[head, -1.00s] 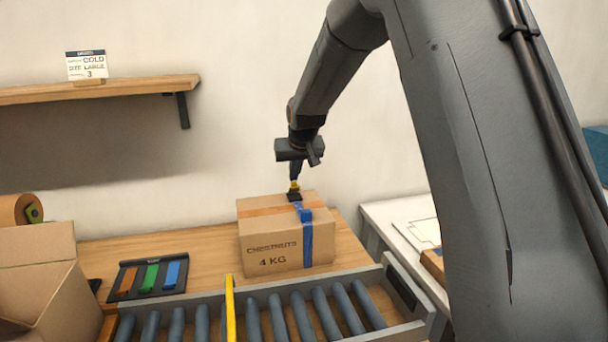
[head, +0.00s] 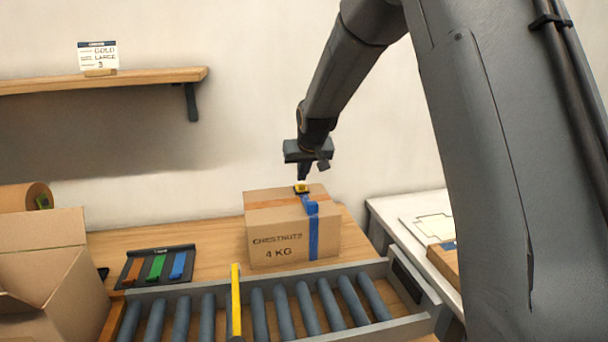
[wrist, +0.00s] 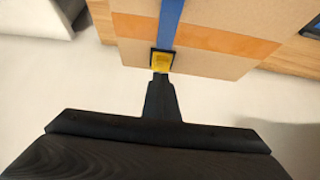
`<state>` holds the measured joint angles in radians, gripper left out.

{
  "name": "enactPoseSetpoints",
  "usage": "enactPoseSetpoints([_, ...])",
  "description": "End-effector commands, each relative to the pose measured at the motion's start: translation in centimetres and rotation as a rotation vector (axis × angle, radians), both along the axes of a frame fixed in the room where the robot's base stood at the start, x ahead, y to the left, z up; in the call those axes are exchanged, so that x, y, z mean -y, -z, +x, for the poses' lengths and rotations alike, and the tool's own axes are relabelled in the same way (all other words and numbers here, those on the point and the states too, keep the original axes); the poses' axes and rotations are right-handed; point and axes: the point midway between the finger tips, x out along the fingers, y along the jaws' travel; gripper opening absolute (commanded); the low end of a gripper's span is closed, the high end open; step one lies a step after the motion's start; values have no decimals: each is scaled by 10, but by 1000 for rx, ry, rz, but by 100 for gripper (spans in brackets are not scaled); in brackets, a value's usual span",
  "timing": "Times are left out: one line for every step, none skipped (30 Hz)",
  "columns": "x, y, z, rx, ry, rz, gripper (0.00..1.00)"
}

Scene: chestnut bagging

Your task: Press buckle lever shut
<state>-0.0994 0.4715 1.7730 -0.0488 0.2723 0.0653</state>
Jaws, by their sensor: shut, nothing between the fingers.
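The cardboard box (head: 268,228), marked CHESTNUTS 4 KG, has a blue strap (head: 314,237) around it. A buckle with a yellow lever (head: 301,187) in a black frame sits on its top toward the back. In the wrist view the lever (wrist: 162,61) seems to lie within the black frame (wrist: 153,57); whether it is fully latched I cannot tell. My gripper (head: 303,175) is shut and empty, pointing down just above the buckle. In the wrist view its fingertips (wrist: 160,78) are at the lever's near edge; contact is unclear.
A roller conveyor (head: 375,268) with a yellow bar (head: 235,300) runs in front of the box. A black tray (head: 188,248) with orange, green and blue pieces lies left of it. An open carton (head: 45,238) stands at far left. A shelf (head: 130,79) is on the wall.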

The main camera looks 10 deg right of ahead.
Motion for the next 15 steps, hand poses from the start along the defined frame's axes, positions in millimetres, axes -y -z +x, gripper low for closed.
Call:
enactPoseSetpoints([-1, 0, 3, 1, -1, 0, 0])
enactPoseSetpoints([-1, 0, 4, 1, -1, 0, 0])
enactPoseSetpoints([-2, 0, 6, 1, -1, 0, 0])
enactPoseSetpoints([-2, 0, 7, 1, -2, 0, 0])
enactPoseSetpoints([-2, 0, 8, 1, -2, 0, 0])
enactPoseSetpoints([-3, 0, 9, 0, -3, 0, 0])
enactPoseSetpoints([-3, 0, 9, 0, -3, 0, 0])
enactPoseSetpoints([-3, 0, 9, 0, -4, 0, 0])
enactPoseSetpoints([-3, 0, 9, 0, -4, 0, 0])
enactPoseSetpoints([-3, 0, 9, 0, -4, 0, 0])
enactPoseSetpoints([-3, 0, 9, 0, -4, 0, 0])
enactPoseSetpoints([-4, 0, 9, 0, -4, 0, 0])
enactPoseSetpoints([-4, 0, 9, 0, -4, 0, 0])
enactPoseSetpoints([-4, 0, 9, 0, -4, 0, 0])
enactPoseSetpoints([-4, 0, 9, 0, -4, 0, 0])
